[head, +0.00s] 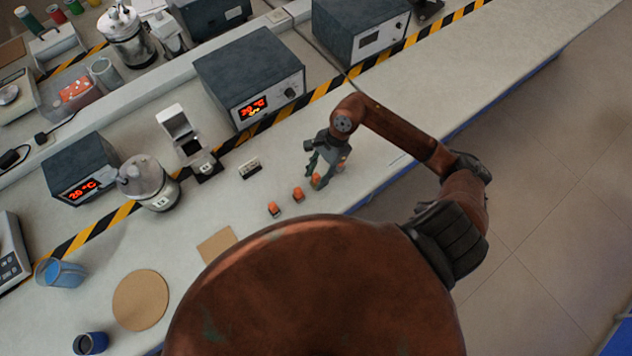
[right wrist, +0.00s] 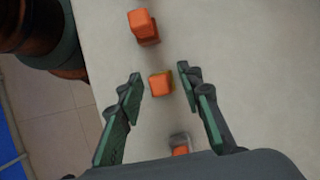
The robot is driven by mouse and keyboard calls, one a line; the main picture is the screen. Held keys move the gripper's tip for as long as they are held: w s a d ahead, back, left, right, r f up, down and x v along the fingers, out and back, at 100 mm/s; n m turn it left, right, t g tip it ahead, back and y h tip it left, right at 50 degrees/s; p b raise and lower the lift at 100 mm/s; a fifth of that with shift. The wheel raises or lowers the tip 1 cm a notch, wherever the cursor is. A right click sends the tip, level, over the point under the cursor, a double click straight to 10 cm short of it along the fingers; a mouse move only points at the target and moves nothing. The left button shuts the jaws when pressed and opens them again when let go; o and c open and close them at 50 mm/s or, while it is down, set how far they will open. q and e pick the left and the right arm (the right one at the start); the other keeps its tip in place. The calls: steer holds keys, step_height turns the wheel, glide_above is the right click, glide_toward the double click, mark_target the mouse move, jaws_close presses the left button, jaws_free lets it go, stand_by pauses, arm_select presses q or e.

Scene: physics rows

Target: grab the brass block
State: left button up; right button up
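Several small blocks with orange tops stand in a row on the pale bench. The one with yellowish sides looks like the brass block (head: 316,181); in the right wrist view it (right wrist: 161,84) shows between the fingertips. My right gripper (head: 320,174) is open above it, with a gap on each side of the block in the right wrist view (right wrist: 159,77). Whether the fingertips are down at the block's height is hard to tell. My left gripper is not in view.
A neighbouring orange-topped block (head: 298,194) and another (head: 273,208) stand to the left; a grey-sided one (right wrist: 180,145) is on the other side, partly hidden by the gripper. A small dark rack (head: 250,168) and a heater box (head: 250,78) stand behind. The bench's front edge is close.

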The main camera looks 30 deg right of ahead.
jaws_close()
stand_by(0.6)
